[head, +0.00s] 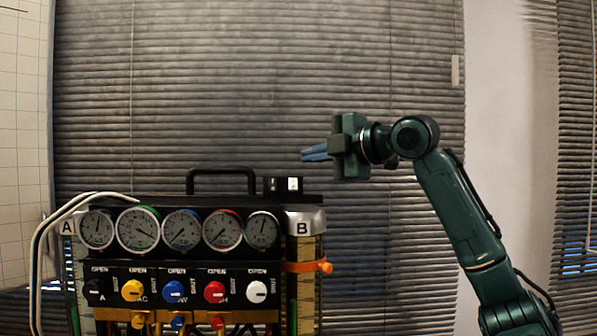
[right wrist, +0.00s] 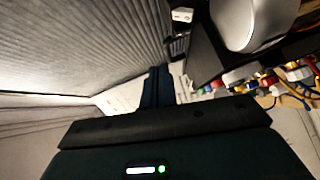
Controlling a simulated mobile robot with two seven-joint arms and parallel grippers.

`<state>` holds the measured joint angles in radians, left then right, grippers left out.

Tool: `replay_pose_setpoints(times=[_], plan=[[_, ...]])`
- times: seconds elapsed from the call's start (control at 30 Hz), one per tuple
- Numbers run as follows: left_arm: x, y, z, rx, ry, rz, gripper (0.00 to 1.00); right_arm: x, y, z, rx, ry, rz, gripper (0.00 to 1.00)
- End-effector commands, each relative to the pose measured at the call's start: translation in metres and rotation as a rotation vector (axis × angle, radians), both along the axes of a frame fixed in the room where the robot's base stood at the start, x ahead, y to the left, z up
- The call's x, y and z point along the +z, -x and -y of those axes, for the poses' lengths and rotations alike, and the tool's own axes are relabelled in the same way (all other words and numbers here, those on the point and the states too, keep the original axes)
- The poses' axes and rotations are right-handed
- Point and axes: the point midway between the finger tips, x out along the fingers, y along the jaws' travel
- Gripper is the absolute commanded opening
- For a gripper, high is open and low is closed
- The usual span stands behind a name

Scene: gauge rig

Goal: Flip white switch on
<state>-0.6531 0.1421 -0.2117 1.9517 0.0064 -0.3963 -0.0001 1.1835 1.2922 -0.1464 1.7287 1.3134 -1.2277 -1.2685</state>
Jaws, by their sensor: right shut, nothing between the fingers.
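The white switch (head: 293,184) sits in a small black box on top of the gauge rig (head: 240,200), at its right end near the B label. It also shows at the top of the right wrist view (right wrist: 182,14); whether it is on or off I cannot tell. My right gripper (head: 304,155) is shut and empty, pointing left, a little above and right of the switch in the head view, with a visible gap. Its blue fingers show together in the right wrist view (right wrist: 157,85). My left gripper is not in view.
The rig has a black carrying handle (head: 222,172), a row of round gauges (head: 182,230) and coloured knobs (head: 173,291). White hoses (head: 50,225) arch over its left end. An orange clamp (head: 307,267) sticks out at the right. Blinds hang behind.

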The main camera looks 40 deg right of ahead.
Motion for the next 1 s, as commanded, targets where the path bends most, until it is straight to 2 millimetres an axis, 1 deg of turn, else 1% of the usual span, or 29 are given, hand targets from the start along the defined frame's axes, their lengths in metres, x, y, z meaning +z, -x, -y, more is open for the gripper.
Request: replay_pose_setpoints(times=[0.03,0.1,0.2,0.33,0.5,1.0], plan=[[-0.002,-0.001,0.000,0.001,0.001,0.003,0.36,0.004,0.011,0.003,-0.003,0.001,0.003,0.00],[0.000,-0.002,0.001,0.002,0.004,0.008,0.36,0.010,0.023,0.005,-0.003,0.001,0.003,0.00],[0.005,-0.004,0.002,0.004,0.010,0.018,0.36,0.017,0.037,0.007,-0.001,0.000,0.002,0.00],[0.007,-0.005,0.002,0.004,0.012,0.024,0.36,0.022,0.048,0.009,0.000,0.000,0.000,0.00],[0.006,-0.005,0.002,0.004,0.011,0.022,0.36,0.024,0.053,0.009,0.001,0.000,-0.001,0.00],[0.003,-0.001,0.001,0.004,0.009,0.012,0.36,0.024,0.052,0.009,0.000,0.000,-0.001,0.00]])
